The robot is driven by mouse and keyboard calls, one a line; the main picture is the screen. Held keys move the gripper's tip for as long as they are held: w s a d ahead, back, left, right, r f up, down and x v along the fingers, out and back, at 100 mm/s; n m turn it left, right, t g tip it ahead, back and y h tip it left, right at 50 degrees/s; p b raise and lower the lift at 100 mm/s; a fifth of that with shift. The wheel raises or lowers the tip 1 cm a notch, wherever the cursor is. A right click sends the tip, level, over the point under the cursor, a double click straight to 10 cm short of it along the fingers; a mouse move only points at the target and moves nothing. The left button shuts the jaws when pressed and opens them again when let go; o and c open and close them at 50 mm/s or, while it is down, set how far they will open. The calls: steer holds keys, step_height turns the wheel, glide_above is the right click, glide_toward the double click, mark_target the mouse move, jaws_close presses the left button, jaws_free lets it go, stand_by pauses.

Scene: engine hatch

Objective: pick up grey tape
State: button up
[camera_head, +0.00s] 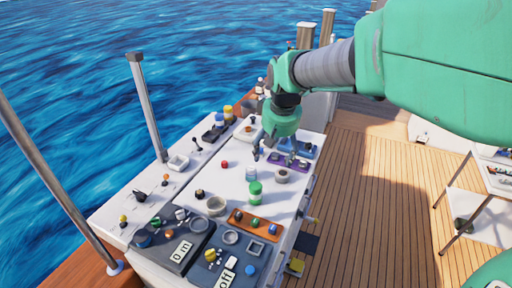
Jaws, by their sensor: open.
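A small grey ring, which looks like the grey tape (282,176), lies flat on the white counter right of the middle. A paler ring (216,206) stands further to the front left. My gripper (272,156) hangs pointing down from the green and grey arm, above the counter and behind the grey ring. Its fingers are apart, with nothing seen between them. It looks clear of the ring, but its exact height is hard to tell.
An orange tray (253,224) and dark panels (172,240) are at the front. Grey posts (146,105) rise at the left. Wooden deck (360,210) is open at right.

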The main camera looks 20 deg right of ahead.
steer(key=w+d+f+g+p, duration=0.1)
steer(key=w+d+f+p, duration=0.25)
steer(key=w, duration=0.45)
steer(key=g+p, duration=0.2)
steer(key=p, duration=0.4)
glide_above(283, 173)
step_height(283, 173, down, 17)
steer(key=shift+s+d+f, duration=0.1)
steer(key=shift+f, duration=0.15)
step_height(283, 173, down, 7)
steer(key=shift+r, duration=0.1)
steer(key=shift+f, duration=0.85)
steer(key=shift+f, duration=0.15)
steer(key=shift+f, duration=2.45)
